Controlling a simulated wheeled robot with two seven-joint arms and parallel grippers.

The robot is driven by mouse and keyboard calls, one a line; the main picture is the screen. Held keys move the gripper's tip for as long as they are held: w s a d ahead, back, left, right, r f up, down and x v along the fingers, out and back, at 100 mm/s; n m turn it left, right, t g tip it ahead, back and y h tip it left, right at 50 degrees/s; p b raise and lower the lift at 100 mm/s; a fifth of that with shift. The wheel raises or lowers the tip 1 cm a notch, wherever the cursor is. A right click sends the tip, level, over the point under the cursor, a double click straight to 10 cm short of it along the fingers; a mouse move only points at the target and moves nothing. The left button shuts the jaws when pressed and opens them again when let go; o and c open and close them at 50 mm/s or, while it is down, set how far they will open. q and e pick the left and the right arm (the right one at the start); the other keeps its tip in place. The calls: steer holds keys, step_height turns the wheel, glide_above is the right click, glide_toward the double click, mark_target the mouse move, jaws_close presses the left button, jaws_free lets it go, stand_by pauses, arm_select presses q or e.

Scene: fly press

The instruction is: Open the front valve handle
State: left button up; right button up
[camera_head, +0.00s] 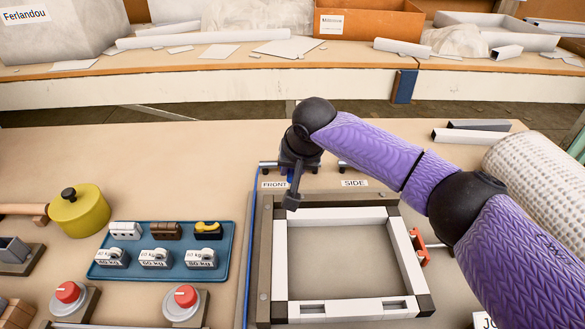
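The FRONT label (274,185) and the SIDE label (354,183) lie on the table behind the white frame. A small dark and metal valve part (268,165) shows just above the FRONT label; most of the front valve and its handle is hidden by my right gripper. A similar small part (342,165) shows above the SIDE label. My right gripper (292,200) points down at the right edge of the FRONT label, at the frame's back left corner. I cannot tell whether its fingers are open or touch the handle. My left gripper is not in view.
A white frame (282,255) with dark corners stands at front centre, with a red clamp (418,245) on its right. A blue tray (228,230) of weights, a yellow-green pot (80,212) and red buttons (70,292) are left. A blue hose runs along the frame's left side.

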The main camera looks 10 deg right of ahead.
jaws_close()
stand_by(1.1)
